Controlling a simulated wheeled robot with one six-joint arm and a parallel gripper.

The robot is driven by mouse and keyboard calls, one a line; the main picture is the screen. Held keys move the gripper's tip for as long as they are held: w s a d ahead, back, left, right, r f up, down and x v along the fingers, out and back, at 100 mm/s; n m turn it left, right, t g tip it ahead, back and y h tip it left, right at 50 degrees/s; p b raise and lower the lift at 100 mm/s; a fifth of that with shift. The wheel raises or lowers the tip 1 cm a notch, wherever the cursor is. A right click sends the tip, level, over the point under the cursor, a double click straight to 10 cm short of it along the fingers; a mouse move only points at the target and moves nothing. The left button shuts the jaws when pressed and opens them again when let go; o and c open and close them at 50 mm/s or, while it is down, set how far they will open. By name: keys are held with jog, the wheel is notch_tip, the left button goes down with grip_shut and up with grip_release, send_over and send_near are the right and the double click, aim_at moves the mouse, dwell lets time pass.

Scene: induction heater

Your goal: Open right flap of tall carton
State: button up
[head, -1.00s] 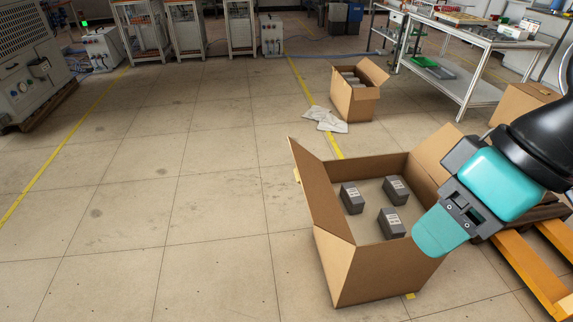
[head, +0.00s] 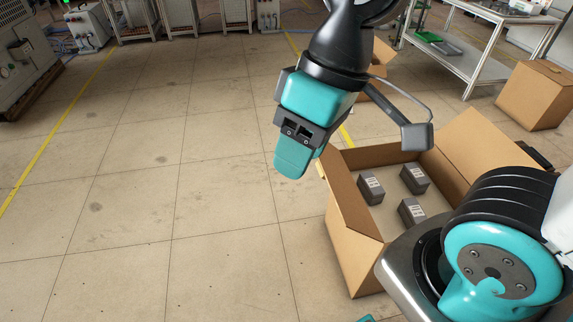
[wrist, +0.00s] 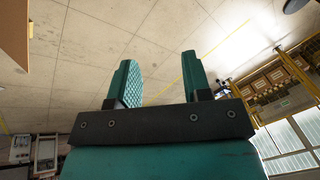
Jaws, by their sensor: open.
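The open brown carton (head: 352,225) stands on the floor at the right in the head view. Several dark grey blocks, one of them here (head: 370,188), are inside it. Its right flap (head: 490,138) slants up and outward to the right. No left flap stands upright; whether it hangs down outside is unclear. My gripper (head: 292,165) is above the floor just left of the carton, pointing down. In the wrist view its jaws (wrist: 160,85) are apart with nothing between them. A brown cardboard piece (wrist: 14,32) shows at the wrist view's left edge. My arm hides the carton's lower right.
A smaller open carton (head: 384,55) is partly hidden behind my arm. A closed carton (head: 533,95) and a metal table (head: 482,65) stand at the right. The floor left of the carton is clear, with cabinets at the far back.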

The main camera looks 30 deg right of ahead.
jog(key=w+d+f+m+h+b, duration=0.2)
jog(key=w+d+f+h+b, duration=0.2)
jog(key=w+f, duration=0.55)
jog(key=w+d+f+m+h+b, duration=0.3)
jog(key=w+d+f+h, duration=0.15)
jog(key=w, duration=1.05)
jog(key=m+g+h+b, duration=0.3)
jog(key=m+h+b, duration=0.1)
jog(key=m+b, duration=0.1)
send_near(319, 169)
jog(key=b+x, duration=0.2)
jog(key=x, duration=0.7)
jog(key=shift+s+d+f, duration=0.15)
jog(key=shift+d+f, duration=0.05)
